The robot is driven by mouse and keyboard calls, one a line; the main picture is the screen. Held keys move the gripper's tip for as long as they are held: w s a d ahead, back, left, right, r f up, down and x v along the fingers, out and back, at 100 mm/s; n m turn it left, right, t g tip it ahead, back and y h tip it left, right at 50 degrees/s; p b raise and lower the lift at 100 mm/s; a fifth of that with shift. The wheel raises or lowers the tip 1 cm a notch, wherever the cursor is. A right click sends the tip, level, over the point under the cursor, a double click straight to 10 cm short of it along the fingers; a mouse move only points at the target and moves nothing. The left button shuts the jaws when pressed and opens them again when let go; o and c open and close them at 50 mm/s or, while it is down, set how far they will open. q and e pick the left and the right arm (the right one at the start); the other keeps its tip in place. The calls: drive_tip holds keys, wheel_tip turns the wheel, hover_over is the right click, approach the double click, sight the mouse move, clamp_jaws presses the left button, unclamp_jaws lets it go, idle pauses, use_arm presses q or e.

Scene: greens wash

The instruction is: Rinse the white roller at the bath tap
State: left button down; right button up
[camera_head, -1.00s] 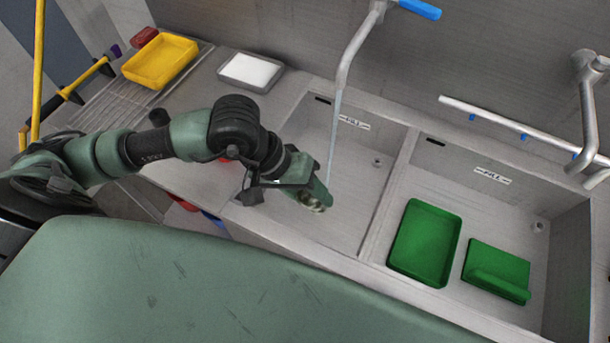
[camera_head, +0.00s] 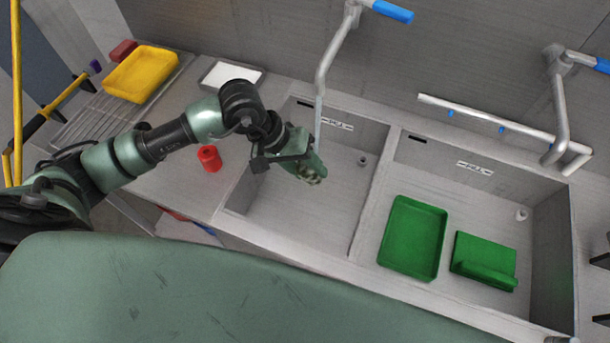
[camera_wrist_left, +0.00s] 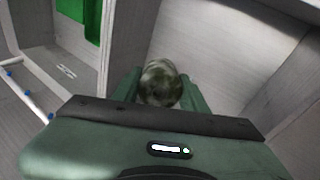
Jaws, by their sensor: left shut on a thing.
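My left gripper (camera_head: 312,173) is low over the left basin (camera_head: 345,185) and shut on a roundish, pale thing with dark green-brown smudges, seemingly the white roller (camera_wrist_left: 160,82). The gripper's fingers stand on both sides of it in the left wrist view and hide much of it. The left tap (camera_head: 333,55) has a blue lever (camera_head: 392,11). A thin pale stream of water (camera_head: 318,120) falls from its spout and meets the gripper's fingers; I cannot tell whether it wets the roller. My right gripper is not in view.
A green tray (camera_head: 413,237) and a green folded-looking piece (camera_head: 484,262) lie in the right basin. A red cylinder (camera_head: 209,158), a white tray (camera_head: 231,76) and a yellow tray (camera_head: 141,74) stand on the left counter. A divider separates the basins.

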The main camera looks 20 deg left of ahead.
use_arm(q)
drive_tip(key=shift+w, duration=0.5)
drive_tip(key=w+b, duration=0.2)
drive_tip(key=w, duration=0.1)
drive_tip(key=w+f+b, duration=0.1)
drive_tip(key=b, duration=0.1)
drive_tip(key=shift+w+a, duration=0.2)
drive_tip(key=shift+a, duration=0.2)
drive_tip(key=shift+d, duration=0.1)
drive_tip(key=shift+w+d+b, duration=0.1)
drive_tip(key=shift+d+b, duration=0.4)
drive_tip(key=shift+b, duration=0.1)
drive_tip(key=shift+a, duration=0.1)
